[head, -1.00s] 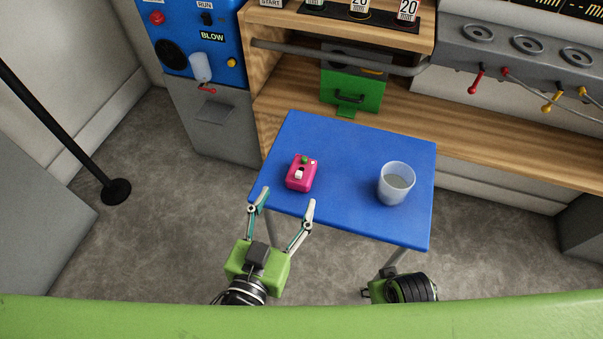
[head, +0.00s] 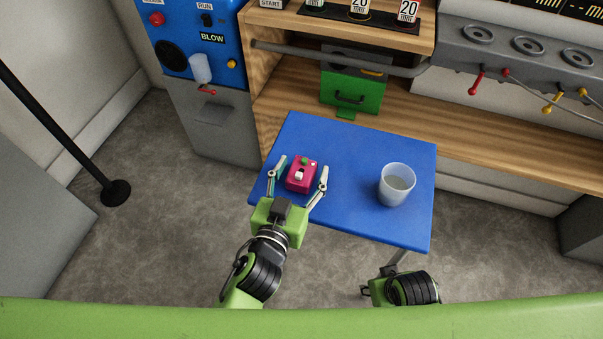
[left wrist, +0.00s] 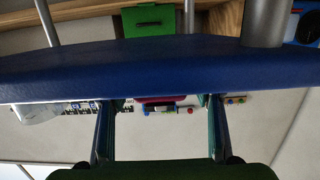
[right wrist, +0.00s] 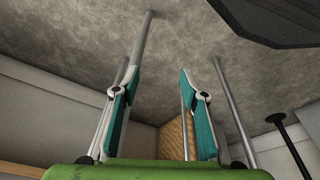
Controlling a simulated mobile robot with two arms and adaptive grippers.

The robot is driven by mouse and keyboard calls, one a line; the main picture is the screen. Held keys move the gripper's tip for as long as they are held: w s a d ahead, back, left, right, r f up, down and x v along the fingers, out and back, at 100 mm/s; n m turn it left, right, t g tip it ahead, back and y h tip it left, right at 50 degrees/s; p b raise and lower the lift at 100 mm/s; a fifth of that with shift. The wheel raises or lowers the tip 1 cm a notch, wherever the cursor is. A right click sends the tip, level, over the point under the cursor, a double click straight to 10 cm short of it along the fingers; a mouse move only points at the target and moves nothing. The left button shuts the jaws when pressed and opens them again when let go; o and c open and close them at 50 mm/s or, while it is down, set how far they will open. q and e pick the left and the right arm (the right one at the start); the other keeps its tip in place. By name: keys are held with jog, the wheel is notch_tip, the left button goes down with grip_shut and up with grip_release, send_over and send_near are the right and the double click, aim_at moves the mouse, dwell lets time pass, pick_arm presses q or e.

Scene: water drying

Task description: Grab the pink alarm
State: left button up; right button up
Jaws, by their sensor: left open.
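The pink alarm (head: 302,176), a small box with a green button and a white part on top, sits on the left part of the blue table (head: 345,150). My left gripper (head: 302,167) is open, one finger on each side of the alarm. I cannot tell whether the fingers touch it. In the left wrist view, a strip of the pink alarm (left wrist: 155,99) shows between the fingers beyond the table edge. My right gripper (right wrist: 158,72) is open and empty in the right wrist view, low beside the table; its fingers are hidden in the head view.
A clear cup (head: 397,184) stands on the right side of the table. A green box (head: 350,92) sits on the wooden shelf behind. A blue machine (head: 195,45) is at the back left, and a black pole (head: 60,130) stands on the left floor.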

pick_arm(q)
jog(key=c, duration=1.3)
jog(key=shift+r, duration=0.2)
